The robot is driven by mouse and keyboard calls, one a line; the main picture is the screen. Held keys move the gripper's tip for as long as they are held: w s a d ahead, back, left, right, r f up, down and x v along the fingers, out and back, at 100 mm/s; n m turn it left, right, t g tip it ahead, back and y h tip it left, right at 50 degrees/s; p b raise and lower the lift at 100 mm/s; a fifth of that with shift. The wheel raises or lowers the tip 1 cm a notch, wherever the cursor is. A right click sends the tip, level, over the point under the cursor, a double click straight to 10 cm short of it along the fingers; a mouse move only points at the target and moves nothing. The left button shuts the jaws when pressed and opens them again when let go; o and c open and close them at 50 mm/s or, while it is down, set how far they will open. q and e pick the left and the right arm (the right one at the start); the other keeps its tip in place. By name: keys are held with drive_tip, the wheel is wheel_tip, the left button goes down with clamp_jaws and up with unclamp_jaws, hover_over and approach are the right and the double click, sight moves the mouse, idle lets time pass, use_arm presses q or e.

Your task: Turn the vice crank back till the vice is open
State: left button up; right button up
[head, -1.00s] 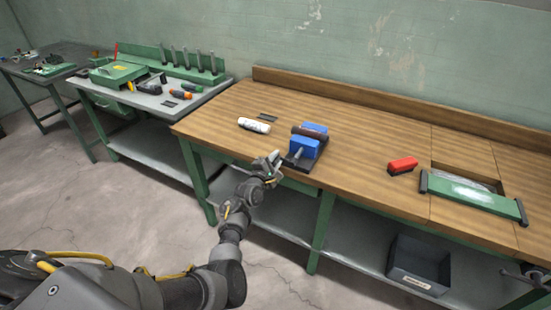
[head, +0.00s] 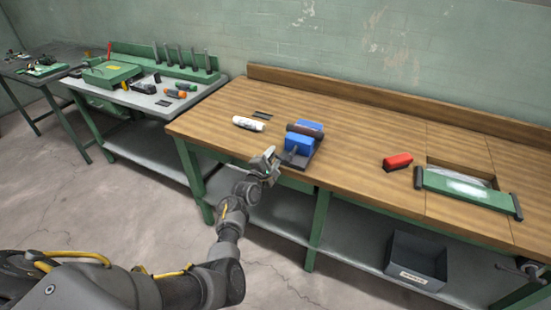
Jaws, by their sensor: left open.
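The blue vice (head: 299,143) sits near the front edge of the wooden workbench, left of its middle. A dark brown cylindrical piece (head: 305,131) lies between its blue jaws. The crank is at the vice's front left and is mostly hidden by my gripper, so its angle cannot be told. My left gripper (head: 272,160) is open at the bench's front edge, right by the crank side of the vice. I cannot tell whether it touches the crank. My right gripper is not in view.
A white bottle (head: 248,124) and a small dark flat piece (head: 263,114) lie left of the vice. A grey bin (head: 417,262) stands on the lower shelf.

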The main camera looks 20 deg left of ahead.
use_arm(q)
drive_tip(key=shift+s+a+r, duration=0.1)
drive_tip(key=shift+s+a, duration=0.05)
drive_tip(key=shift+s, duration=0.1)
drive_tip(key=s+p, duration=0.8)
drive_tip(key=s, duration=0.2)
drive_tip(key=shift+a, duration=0.15)
drive_tip(key=shift+s, duration=0.1)
